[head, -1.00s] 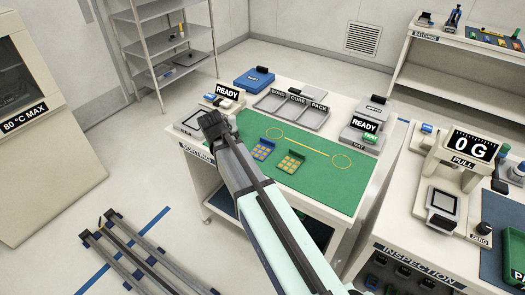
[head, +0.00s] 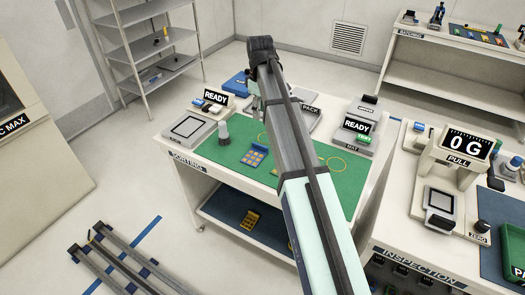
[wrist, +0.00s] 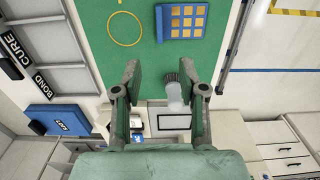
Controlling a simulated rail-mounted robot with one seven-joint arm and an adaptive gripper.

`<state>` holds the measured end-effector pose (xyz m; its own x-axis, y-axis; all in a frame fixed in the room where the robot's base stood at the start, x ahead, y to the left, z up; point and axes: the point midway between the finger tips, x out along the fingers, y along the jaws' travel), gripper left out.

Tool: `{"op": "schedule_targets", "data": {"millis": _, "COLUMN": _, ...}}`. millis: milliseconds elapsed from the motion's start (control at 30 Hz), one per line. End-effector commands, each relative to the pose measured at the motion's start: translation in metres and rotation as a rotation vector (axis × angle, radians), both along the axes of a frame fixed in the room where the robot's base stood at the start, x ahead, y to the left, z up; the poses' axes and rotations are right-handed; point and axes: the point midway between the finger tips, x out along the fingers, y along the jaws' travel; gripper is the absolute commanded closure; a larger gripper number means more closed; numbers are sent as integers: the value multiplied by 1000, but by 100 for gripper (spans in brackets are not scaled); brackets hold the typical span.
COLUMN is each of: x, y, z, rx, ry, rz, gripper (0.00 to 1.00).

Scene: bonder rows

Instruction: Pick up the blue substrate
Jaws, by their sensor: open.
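The blue substrate (head: 255,156) is a small blue plate with a grid of orange-gold pads. It lies flat on the green mat (head: 218,152), near the mat's front in the head view. The blue substrate also shows at the top of the wrist view (wrist: 187,22), beyond the fingertips and right of centre. My gripper (wrist: 165,75) is open, its two fingers wide apart with nothing held. It is above the table, apart from the substrate. In the head view my arm hides most of the gripper and part of the mat.
A grey brush-like tool (head: 223,133) stands on the mat left of the substrate; in the wrist view (wrist: 173,90) it appears between the fingers. A grey scale-like device (head: 187,128) is at the table's left. Compartment trays (wrist: 45,50) and a blue box (wrist: 58,120) lie behind the mat.

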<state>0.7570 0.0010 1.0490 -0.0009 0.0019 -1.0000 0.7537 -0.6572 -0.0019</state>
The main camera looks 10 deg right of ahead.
Motion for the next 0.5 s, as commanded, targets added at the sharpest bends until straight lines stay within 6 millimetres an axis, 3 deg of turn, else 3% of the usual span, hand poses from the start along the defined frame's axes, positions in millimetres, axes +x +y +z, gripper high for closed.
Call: {"op": "schedule_targets", "data": {"millis": 500, "x": -2, "y": 0, "z": -91, "rx": -2, "ry": 1, "rz": -3, "gripper": 58}}
